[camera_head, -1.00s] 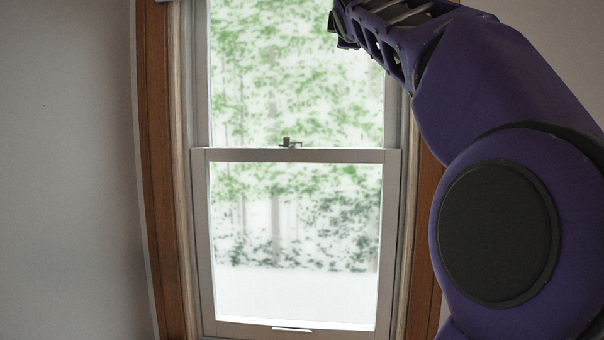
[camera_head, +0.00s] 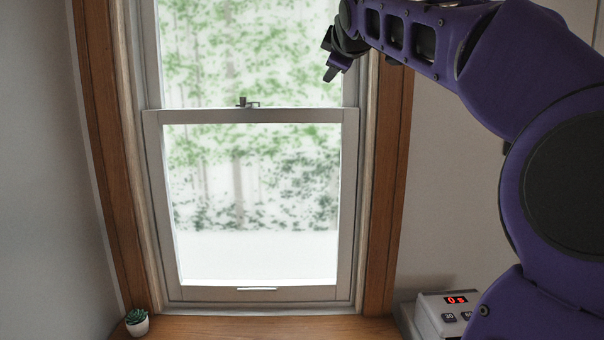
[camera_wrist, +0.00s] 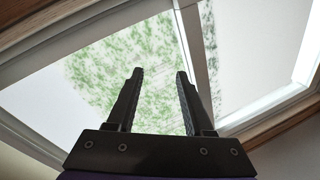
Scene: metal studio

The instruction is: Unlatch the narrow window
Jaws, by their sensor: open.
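The narrow window (camera_head: 252,116) has a lower sash in a light frame below an upper pane, inside brown wooden trim. A small dark latch (camera_head: 247,102) sits on the meeting rail at the middle. A thin pale handle (camera_head: 257,289) is on the bottom rail. My gripper (camera_head: 330,58) is up and to the right of the latch, apart from it, in front of the upper pane. In the wrist view my gripper (camera_wrist: 160,72) shows two dark fingers spread apart with nothing between them. Window panes and the rail (camera_wrist: 196,45) lie beyond them; I cannot make out the latch there.
A small potted succulent (camera_head: 137,322) stands on the wooden sill (camera_head: 250,329) at the lower left. A white device with a red display (camera_head: 445,308) is at the lower right. The space before the window is clear.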

